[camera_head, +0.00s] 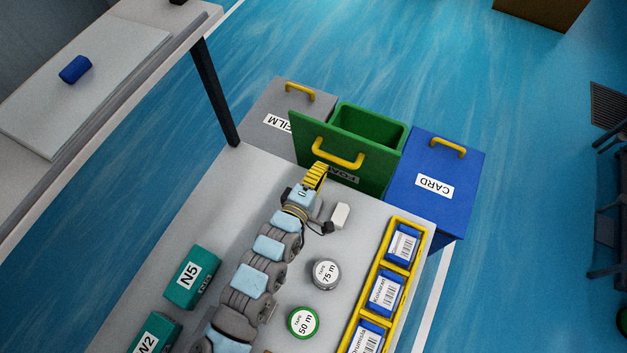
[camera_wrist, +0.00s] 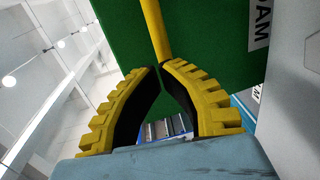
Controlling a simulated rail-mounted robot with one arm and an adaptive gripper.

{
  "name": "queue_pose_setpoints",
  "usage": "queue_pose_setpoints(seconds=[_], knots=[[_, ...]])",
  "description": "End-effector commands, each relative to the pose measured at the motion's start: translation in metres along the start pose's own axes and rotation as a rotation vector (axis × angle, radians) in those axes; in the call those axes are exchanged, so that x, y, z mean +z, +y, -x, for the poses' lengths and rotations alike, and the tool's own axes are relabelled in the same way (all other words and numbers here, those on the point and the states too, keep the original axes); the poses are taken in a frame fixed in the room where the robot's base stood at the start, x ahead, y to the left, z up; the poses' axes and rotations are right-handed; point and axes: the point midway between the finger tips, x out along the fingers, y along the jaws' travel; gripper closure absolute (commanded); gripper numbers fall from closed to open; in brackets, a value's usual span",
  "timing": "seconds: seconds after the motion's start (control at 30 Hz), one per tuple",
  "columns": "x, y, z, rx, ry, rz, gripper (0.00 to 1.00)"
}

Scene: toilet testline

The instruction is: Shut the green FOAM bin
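The green FOAM bin (camera_head: 370,128) stands between two other bins, and its hollow inside shows. Its green lid panel (camera_head: 308,130) stands raised on the near side, with a yellow handle (camera_head: 338,160) and an upside-down label partly hidden by the table edge. My gripper (camera_head: 321,166) is at the lower left of this handle. In the wrist view, the yellow ribbed fingertips (camera_wrist: 161,66) nearly meet. The yellow handle bar (camera_wrist: 155,30) runs down to the tips and appears behind them; contact is unclear. The green panel (camera_wrist: 205,40) fills the view beyond.
The grey FILM bin (camera_head: 262,115) is left of the green bin, the blue CARD bin (camera_head: 455,175) right. On the near table (camera_head: 250,165) are a white block (camera_head: 340,215), tape rolls (camera_head: 325,274), teal boxes (camera_head: 191,278) and a yellow tray (camera_head: 421,262) of blue boxes.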

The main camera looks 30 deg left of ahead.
Motion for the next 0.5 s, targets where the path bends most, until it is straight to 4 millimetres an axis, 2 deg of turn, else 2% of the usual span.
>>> queue_pose_setpoints(seconds=[0.2,0.5], knots=[[0.000,0.001,-0.022,0.003,-0.001,0.001,1.00],[0.000,0.000,-0.029,0.001,0.001,0.000,1.00]])
